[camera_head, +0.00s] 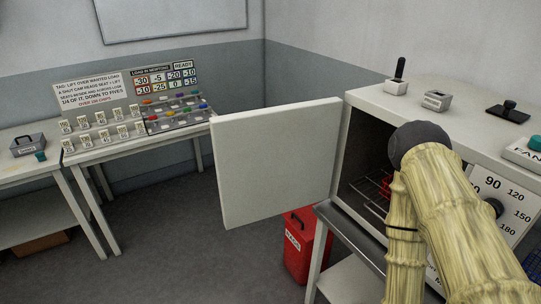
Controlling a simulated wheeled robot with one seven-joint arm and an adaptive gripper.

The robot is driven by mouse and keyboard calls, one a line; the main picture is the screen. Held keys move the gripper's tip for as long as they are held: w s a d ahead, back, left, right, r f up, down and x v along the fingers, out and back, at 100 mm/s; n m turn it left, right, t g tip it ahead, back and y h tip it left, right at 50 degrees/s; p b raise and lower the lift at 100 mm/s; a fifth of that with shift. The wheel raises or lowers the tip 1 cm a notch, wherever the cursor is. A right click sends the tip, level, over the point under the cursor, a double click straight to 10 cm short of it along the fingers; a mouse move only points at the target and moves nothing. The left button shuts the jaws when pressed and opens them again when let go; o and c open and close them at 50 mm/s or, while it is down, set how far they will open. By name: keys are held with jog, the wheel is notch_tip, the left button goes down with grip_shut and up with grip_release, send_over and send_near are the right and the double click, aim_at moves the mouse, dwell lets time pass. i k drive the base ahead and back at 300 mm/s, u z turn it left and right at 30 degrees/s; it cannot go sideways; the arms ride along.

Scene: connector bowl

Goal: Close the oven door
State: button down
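The oven (345,158) is a white box at the right, standing on a metal stand. Its white door (272,165) is wide open, swung out to the left with its flat face toward me. Inside the dark opening a wire rack (372,186) and something small and red (386,187) show. My arm's pale, bamboo-like links and dark grey joint cover part of the opening and the front of the oven. My gripper is not in view.
A red bin (303,255) stands on the floor below the door. On the oven top are a lever (398,78), a small grey box (436,101) and a black-handled piece (508,112). Tables with a sign board and several tags stand at left. The floor (170,240) left of the door is clear.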

aim_at(272, 161)
jog(key=u, duration=1.65)
jog(key=i, duration=4.15)
jog(key=z, duration=4.4)
jog(key=i, duration=1)
jog(key=z, duration=0.05)
